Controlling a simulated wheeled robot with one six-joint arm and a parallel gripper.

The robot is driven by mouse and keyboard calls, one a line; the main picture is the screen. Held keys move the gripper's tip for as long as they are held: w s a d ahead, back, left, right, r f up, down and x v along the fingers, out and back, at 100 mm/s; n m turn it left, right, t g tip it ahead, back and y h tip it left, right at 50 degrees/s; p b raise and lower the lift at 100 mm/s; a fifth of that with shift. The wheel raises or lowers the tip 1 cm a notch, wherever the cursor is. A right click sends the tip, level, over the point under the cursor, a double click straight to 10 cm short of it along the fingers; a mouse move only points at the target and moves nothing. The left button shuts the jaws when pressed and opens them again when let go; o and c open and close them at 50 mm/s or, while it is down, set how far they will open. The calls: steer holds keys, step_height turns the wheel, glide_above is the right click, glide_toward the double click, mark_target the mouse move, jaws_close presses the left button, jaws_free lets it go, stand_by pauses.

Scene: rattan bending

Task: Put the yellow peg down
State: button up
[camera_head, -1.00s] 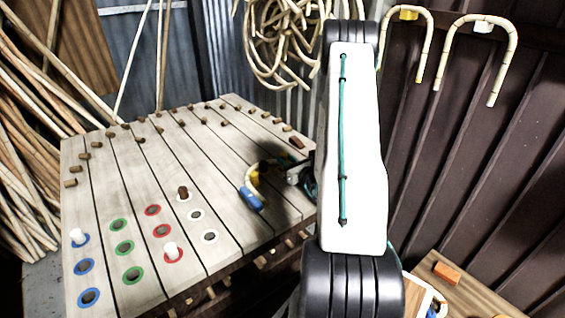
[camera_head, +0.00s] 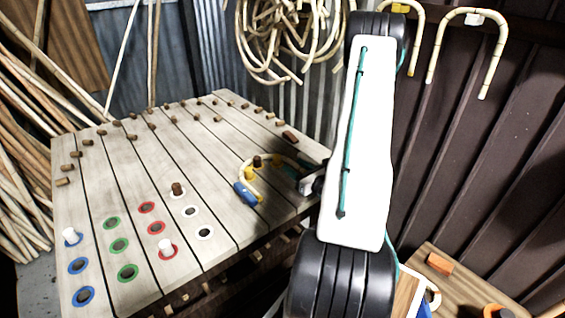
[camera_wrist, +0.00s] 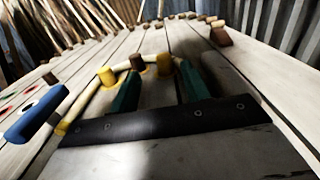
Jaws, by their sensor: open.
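A second yellow peg (camera_wrist: 107,77) stands left of the left finger. It also shows in the head view (camera_head: 249,173). The blue sleeve (camera_head: 245,194) lies left of my gripper in the head view. My arm hides part of the table's right side.
Brown pegs stand in rows along the table (camera_head: 110,180). Coloured rings circle holes at its near left, with white pegs (camera_head: 71,237) in some. Bent canes (camera_head: 472,15) hang on the right wall. A side bench (camera_head: 450,280) with an orange block is at lower right.

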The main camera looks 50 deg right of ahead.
steer(key=shift+v, duration=0.95)
steer(key=shift+a+r+y, duration=0.2)
steer(key=shift+r+y, duration=0.1)
steer(key=w+a+r+n+y, duration=0.6)
steer(key=a+r+n+y, duration=0.1)
steer(key=a+r+y, duration=0.15)
steer(key=s+a+r+n+g+y, duration=0.1)
steer(key=a+r+n+g+y, duration=0.35)
steer(key=a+n, duration=0.4)
steer(key=a+r+n+g+y, duration=0.4)
steer(key=a+r+n+g, duration=0.15)
steer(key=a, duration=0.65)
steer(key=s+a+r+n+g+h, duration=0.3)
steer(key=s+a+n+g+h, duration=0.1)
steer(key=s+a+n+g, duration=0.55)
steer(key=s+d+r+n+t+h, duration=0.2)
steer(key=s+r+n+t+h, duration=0.1)
steer(key=s+n+h, duration=0.5)
steer(key=shift+s+r+h, duration=0.45)
steer(key=shift+r+h, duration=0.15)
steer(key=shift+r, duration=0.3)
